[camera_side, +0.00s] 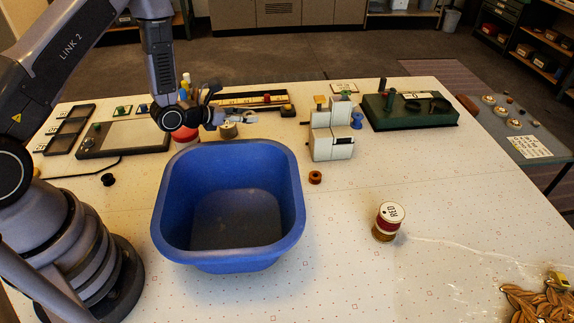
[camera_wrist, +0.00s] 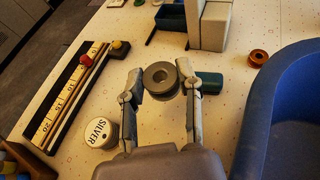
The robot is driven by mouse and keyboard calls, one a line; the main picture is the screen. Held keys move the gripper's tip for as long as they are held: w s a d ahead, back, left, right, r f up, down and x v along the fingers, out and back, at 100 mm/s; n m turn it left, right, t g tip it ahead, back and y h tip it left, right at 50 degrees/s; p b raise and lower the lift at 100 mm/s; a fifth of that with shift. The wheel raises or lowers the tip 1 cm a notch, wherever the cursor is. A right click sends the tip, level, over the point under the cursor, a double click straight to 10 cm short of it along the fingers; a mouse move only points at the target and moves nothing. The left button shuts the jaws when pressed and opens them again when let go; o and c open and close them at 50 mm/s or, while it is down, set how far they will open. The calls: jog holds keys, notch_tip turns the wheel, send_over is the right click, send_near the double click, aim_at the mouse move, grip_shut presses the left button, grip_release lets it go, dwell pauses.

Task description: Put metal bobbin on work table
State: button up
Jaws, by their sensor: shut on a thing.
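My gripper (camera_wrist: 162,88) is shut on a grey metal bobbin (camera_wrist: 160,76), a ring with a dark centre hole, held between its two fingertips. In the side view my gripper (camera_side: 246,118) is behind the blue tub, pointing right. The bobbin is too small there to make out clearly. The white dotted work table (camera_side: 335,250) lies beneath; I cannot tell the exact gap between bobbin and table.
A large blue tub (camera_side: 172,215) stands in front of my gripper. A spool marked SILVER (camera_wrist: 100,132) stands beside the left finger.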

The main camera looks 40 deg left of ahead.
jog(key=shift+s+r, duration=0.25)
jog(key=shift+r, duration=0.15)
notch_tip(320, 180, up, 5)
jog(key=shift+s+f, duration=0.1)
jog(key=shift+f, duration=0.05)
jog(key=w+d+m+g+h, duration=0.2)
jog(key=w+d+m+h, duration=0.15)
jog(key=d, duration=0.75)
jog(key=m+g+h, duration=0.5)
jog(key=m+g, duration=1)
send_over(401, 310)
jog(key=shift+g, duration=0.3)
notch_tip(401, 310, down, 18)
jog(key=shift+r, duration=0.1)
jog(key=shift+f, duration=0.25)
